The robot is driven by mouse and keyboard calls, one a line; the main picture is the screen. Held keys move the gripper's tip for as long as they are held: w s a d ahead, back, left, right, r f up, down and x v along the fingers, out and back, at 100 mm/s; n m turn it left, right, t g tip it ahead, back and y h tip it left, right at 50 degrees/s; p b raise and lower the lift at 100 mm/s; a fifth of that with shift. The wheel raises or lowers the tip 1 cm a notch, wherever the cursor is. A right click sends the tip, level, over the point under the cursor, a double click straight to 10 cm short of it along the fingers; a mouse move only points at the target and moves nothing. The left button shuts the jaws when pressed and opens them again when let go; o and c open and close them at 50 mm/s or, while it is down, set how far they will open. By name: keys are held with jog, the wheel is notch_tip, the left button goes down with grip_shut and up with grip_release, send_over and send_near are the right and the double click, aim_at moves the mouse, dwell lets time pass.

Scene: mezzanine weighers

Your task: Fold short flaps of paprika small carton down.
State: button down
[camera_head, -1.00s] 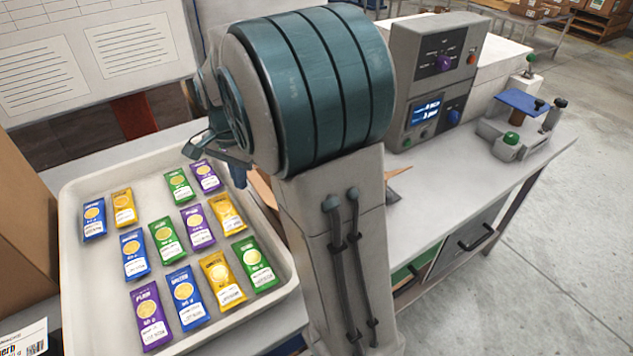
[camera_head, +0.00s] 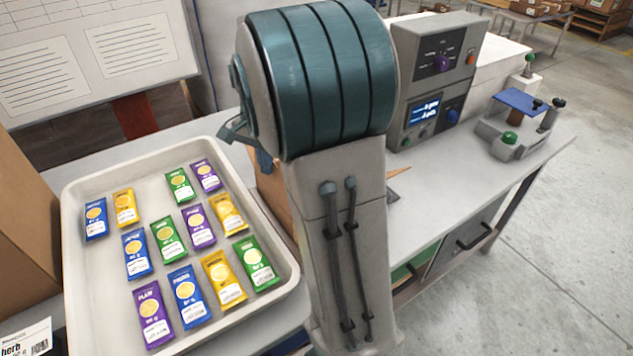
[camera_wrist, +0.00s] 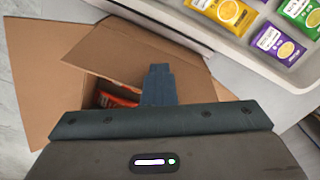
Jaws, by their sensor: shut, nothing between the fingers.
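The small carton (camera_wrist: 62,95) is brown cardboard and stands just beyond my gripper in the wrist view. Its wide flap at the left stands out open, and another flap lies over the top at the back. Through a gap I see a red-orange packet (camera_wrist: 108,100) inside. In the head view my arm hides most of the carton, and only brown edges (camera_head: 274,196) show beside it. My gripper (camera_wrist: 158,72) is shut and empty, its fingertips over the carton's opening near a flap. I cannot tell whether they touch it. No paprika label is readable.
A pale tray (camera_head: 78,270) of blue, yellow, green and purple sachets lies left of the carton, close to it. A grey control box (camera_head: 425,80) stands behind my arm. A fixture with a blue plate (camera_head: 520,101) stands farther right. Bench between them is clear.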

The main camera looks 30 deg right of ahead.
jog(key=shift+d+f, duration=0.2)
jog(key=shift+d, duration=0.55)
jog(key=shift+r, duration=0.15)
jog(key=shift+d, duration=0.1)
jog(key=d, duration=0.3)
jog(key=shift+w+f, duration=0.1)
jog(key=shift+f, duration=0.25)
jog(key=shift+d+f+b, duration=0.7)
jog(key=shift+d+f, duration=0.4)
jog(key=shift+d, duration=0.1)
